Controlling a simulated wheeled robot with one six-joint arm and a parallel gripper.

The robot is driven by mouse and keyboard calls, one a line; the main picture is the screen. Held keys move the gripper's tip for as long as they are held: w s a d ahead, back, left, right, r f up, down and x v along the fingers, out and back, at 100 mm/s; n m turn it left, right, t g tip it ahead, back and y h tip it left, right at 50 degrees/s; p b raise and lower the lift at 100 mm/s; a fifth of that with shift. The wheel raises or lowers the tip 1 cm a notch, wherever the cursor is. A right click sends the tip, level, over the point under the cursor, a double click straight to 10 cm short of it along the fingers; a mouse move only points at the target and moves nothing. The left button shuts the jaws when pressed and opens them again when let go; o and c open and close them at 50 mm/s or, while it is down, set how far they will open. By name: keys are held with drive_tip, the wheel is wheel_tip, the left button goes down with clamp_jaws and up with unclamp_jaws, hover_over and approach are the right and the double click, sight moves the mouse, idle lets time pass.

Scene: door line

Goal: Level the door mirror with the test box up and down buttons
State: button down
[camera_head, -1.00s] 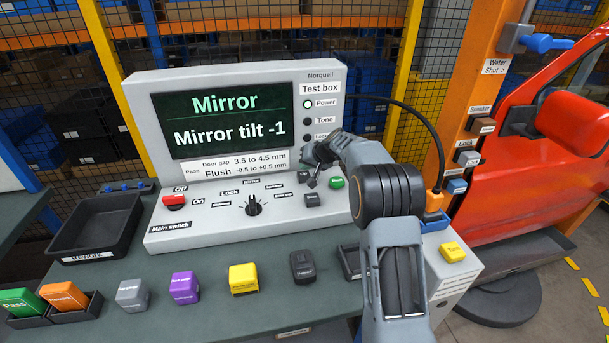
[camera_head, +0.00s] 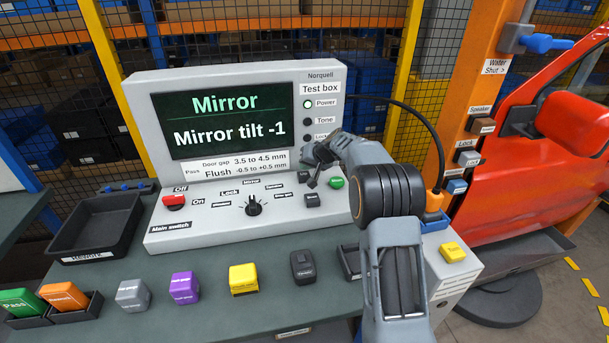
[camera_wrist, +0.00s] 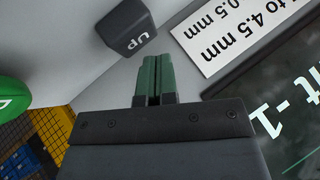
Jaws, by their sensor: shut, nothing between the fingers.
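The test box (camera_head: 135,100) stands on the bench, and its screen (camera_head: 228,118) reads "Mirror" and "Mirror tilt -1". The up button (camera_wrist: 125,28) is a dark block marked UP in the wrist view. My gripper (camera_wrist: 154,62) is shut and empty, with its green fingertips just beside the up button in that view; I cannot tell whether they touch it. In the head view my gripper (camera_head: 314,180) is over the box's button panel and partly hides the buttons. A dark button (camera_head: 312,200) lies just below it. The red door mirror (camera_head: 572,122) is at the right on the red door (camera_head: 530,190).
A green button (camera_head: 337,183) sits right of my gripper. The selector knob (camera_head: 254,206) and red main switch (camera_head: 174,202) are to the left. Colored blocks, including a yellow one (camera_head: 243,279), line the bench front. A black rework tray (camera_head: 95,228) is at left.

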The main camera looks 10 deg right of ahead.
drive_tip(key=shift+f+b, duration=0.95)
drive_tip(key=shift+b, duration=0.3)
idle(1.0)
drive_tip(key=shift+r, duration=0.1)
idle(0.3)
drive_tip(key=shift+r+p, duration=0.5)
drive_tip(key=shift+r, duration=0.35)
drive_tip(key=shift+r, duration=0.1)
drive_tip(key=shift+r+p, duration=1.55)
drive_tip(key=shift+r, duration=0.85)
wheel_tip(320, 180, up, 9)
drive_tip(key=p, duration=0.6)
hover_over(305, 174)
drive_tip(key=shift+w+d, duration=0.1)
drive_tip(key=shift+f, duration=0.1)
